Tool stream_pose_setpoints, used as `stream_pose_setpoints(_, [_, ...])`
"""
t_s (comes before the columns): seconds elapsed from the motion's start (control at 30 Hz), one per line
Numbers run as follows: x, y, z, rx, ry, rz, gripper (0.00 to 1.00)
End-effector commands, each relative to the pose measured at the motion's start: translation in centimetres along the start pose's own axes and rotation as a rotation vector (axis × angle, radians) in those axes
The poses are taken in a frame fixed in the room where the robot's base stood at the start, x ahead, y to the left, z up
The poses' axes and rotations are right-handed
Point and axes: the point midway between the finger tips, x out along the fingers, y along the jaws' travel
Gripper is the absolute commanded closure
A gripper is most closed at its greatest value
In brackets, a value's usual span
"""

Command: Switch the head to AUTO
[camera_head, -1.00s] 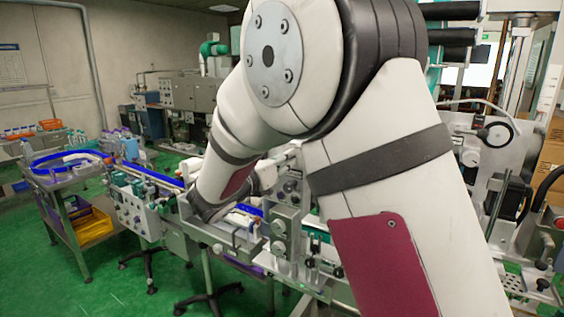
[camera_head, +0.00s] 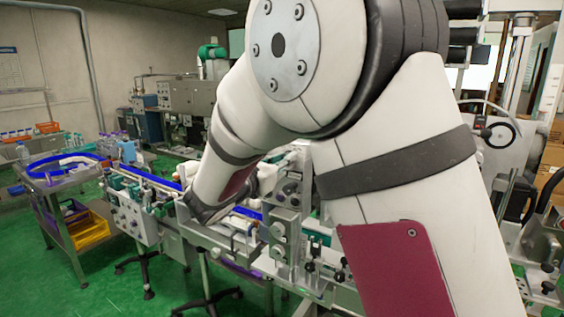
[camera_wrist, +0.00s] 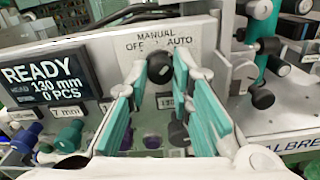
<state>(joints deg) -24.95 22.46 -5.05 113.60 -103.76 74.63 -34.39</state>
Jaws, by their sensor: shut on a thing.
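In the wrist view, a light panel carries the words MANUAL, OFF and AUTO (camera_wrist: 160,42). A black selector knob (camera_wrist: 160,71) sits just below these words. My gripper (camera_wrist: 160,70) has teal finger pads, with one fingertip on each side of this knob, and is shut on it. I cannot tell which word the knob points to. In the head view my own arm hides the gripper and the knob.
A display (camera_wrist: 48,84) left of the knob reads READY, 130 mm, 0 PCS. Another dark knob (camera_wrist: 178,133) sits lower between the fingers. Black knobs (camera_wrist: 262,98) stand at the right.

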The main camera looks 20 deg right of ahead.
Motion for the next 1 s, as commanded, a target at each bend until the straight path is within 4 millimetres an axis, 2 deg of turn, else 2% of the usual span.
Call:
stream_pose_setpoints(0.1, [0.0,0.0,0.0,0.000,0.000,-0.001,1.00])
stream_pose_setpoints(0.13, [0.0,0.0,0.0,0.000,0.000,-0.001,0.77])
stream_pose_setpoints(0.2, [0.0,0.0,0.0,-0.001,0.000,-0.001,0.61])
stream_pose_setpoints(0.23, [0.0,0.0,0.0,-0.001,0.000,0.000,0.59])
stream_pose_setpoints(0.53, [-0.1,0.0,0.0,-0.001,0.001,0.000,0.59])
stream_pose_setpoints(0.63, [-0.7,0.1,-0.1,-0.001,0.001,0.002,0.59])
stream_pose_setpoints(0.77, [-2.6,0.1,-0.1,-0.002,0.002,0.004,0.59])
stream_pose_setpoints(1.0, [-7.6,0.1,0.0,-0.001,0.001,0.005,0.59])
